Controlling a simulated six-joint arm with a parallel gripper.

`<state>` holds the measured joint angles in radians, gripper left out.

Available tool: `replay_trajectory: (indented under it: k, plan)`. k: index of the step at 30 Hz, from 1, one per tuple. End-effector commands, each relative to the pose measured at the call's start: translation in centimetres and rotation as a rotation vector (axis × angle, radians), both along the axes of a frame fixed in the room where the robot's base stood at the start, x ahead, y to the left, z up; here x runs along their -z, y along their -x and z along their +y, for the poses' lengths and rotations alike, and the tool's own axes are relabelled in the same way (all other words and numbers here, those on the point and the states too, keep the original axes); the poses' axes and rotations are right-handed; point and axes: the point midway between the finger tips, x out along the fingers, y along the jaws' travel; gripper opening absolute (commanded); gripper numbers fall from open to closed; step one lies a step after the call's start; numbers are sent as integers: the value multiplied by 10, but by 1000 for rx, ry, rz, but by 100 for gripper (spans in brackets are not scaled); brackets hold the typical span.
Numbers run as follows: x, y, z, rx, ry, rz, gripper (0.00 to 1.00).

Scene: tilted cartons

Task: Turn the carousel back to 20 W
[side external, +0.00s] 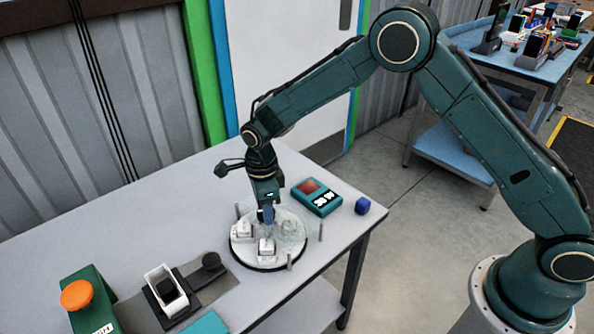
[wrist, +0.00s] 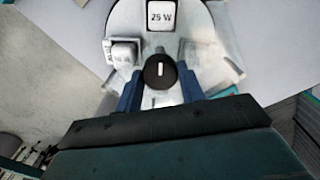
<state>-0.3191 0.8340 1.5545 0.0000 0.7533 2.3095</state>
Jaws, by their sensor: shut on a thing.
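The carousel (side external: 287,252) is a round white disc on the grey table, and it also fills the top of the wrist view (wrist: 126,18). At its middle is a black knob (wrist: 159,71) with a white line, which points up and down in the wrist view. My gripper (side external: 267,216) comes down over the middle of the disc. In the wrist view its blue fingers (wrist: 160,84) stand on both sides of the knob, shut on it. A white carton marked 25 W (wrist: 161,16) sits straight ahead of the knob. Another white carton (wrist: 123,52) sits to the left, its label unclear.
A white open-topped holder (side external: 165,289) and a green box with an orange button (side external: 77,294) stand at the front left. Thin clear posts (side external: 320,232) stand around the disc.

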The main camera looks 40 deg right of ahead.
Motion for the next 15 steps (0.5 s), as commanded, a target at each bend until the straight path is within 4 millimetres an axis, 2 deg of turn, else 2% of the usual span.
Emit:
replay_trajectory:
  k: [15]
  plan:
    - [-2,-1,0,258,0,-4,0]
